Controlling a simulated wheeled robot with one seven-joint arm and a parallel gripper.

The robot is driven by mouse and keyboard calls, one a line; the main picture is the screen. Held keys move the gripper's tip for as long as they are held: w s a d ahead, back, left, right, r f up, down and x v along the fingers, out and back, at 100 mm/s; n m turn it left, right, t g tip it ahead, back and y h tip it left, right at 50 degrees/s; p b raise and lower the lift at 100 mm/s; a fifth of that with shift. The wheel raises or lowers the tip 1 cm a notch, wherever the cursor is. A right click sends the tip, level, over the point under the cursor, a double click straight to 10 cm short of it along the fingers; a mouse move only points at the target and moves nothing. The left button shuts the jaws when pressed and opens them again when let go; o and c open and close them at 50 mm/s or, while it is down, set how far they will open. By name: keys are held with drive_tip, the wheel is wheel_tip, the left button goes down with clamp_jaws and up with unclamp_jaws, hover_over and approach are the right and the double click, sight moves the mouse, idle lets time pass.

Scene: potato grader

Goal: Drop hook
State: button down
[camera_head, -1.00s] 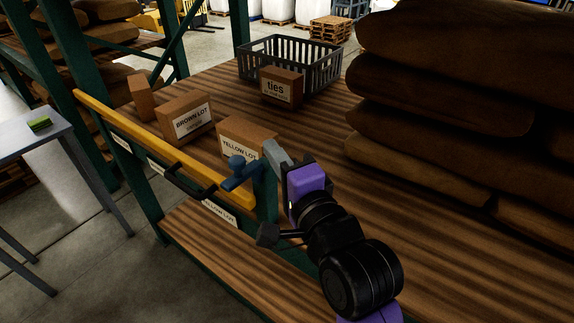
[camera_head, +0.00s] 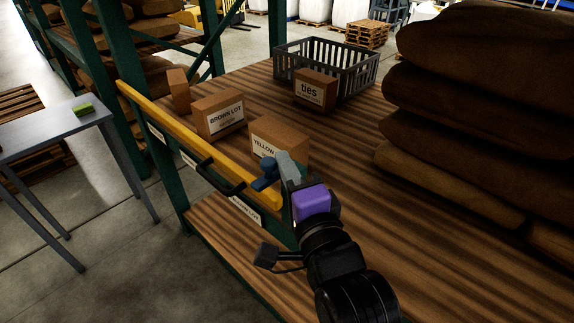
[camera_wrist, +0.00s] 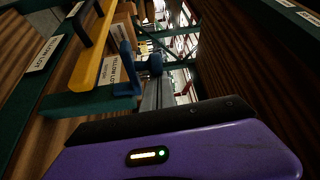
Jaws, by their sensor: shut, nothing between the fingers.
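A blue hook-like piece with a round knob (camera_head: 266,176) sits by the right end of the yellow bar (camera_head: 200,143) along the shelf's front edge. In the wrist view the blue piece (camera_wrist: 125,72) stands beside the green post, with its knob in front of my fingers. My gripper (camera_head: 288,162), with grey fingers and a purple body, is shut and empty just right of the blue piece. It also shows in the wrist view (camera_wrist: 158,92). Whether the fingers touch the knob I cannot tell.
A black handle (camera_head: 220,176) is on the yellow bar. Cartons labelled YELLOW LOT (camera_head: 280,137), BROWN LOT (camera_head: 218,114) and ties (camera_head: 315,90) stand on the wooden shelf, with a grey crate (camera_head: 355,66) behind. Brown sacks (camera_head: 470,110) are stacked right. A grey table (camera_head: 50,135) stands left.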

sight(269, 177)
drive_tip(key=f+n+b, duration=0.1)
drive_tip(key=b, duration=0.1)
drive_tip(key=s+a+f+n+t+y+b, duration=0.1)
drive_tip(key=n+b, duration=0.1)
drive_tip(key=b, duration=0.1)
drive_tip(key=s+a+f+n+y+b, duration=0.1)
drive_tip(key=n+b, duration=0.1)
drive_tip(key=b, duration=0.1)
drive_tip(key=shift+s+t, duration=0.25)
drive_tip(key=shift+t, duration=0.15)
wheel_tip(269, 177, down, 8)
drive_tip(key=s+a+n+g+y+b, duration=0.1)
drive_tip(key=n+g+y+b, duration=0.3)
drive_tip(key=n+y+b, duration=0.5)
drive_tip(key=n+b, duration=0.9)
drive_tip(key=b, duration=1.2)
drive_tip(key=shift+s+f+n+g+y, duration=0.25)
drive_tip(key=shift+n+g+y, duration=0.05)
drive_tip(key=shift+n+g, duration=0.1)
drive_tip(key=shift+w+f+b, duration=0.15)
drive_tip(key=shift+f+b, duration=0.05)
drive_tip(key=shift+b, duration=0.25)
